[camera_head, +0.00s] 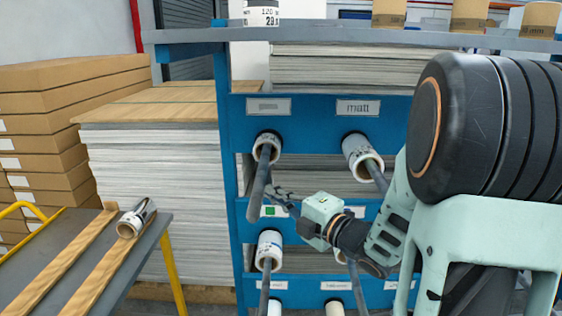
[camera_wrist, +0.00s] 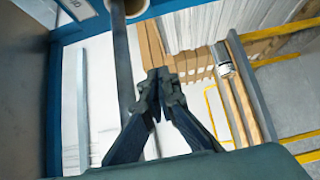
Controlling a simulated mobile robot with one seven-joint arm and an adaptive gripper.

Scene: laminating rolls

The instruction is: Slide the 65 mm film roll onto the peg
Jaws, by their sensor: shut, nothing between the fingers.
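A white film roll with a dark printed label (camera_head: 137,218) lies on the wooden rails of the cart at the left; it also shows in the wrist view (camera_wrist: 224,69). I cannot read its size. A roll (camera_head: 267,143) sits at the rack end of the upper left peg (camera_head: 259,187), and another (camera_head: 359,152) on the upper right peg (camera_head: 376,178). A lower left peg also bears a roll (camera_head: 269,246). My gripper (camera_head: 277,190) is shut and empty, close beside the upper left peg. In the wrist view its fingertips (camera_wrist: 161,75) are just right of a peg (camera_wrist: 123,62).
The blue rack (camera_head: 228,140) has several pegs sticking out towards me. Its top shelf (camera_head: 350,36) bears several upright rolls. The cart (camera_head: 133,262) has yellow rails. Stacked sheets (camera_head: 165,190) and brown boxes (camera_head: 60,130) stand behind it. Open space lies between cart and rack.

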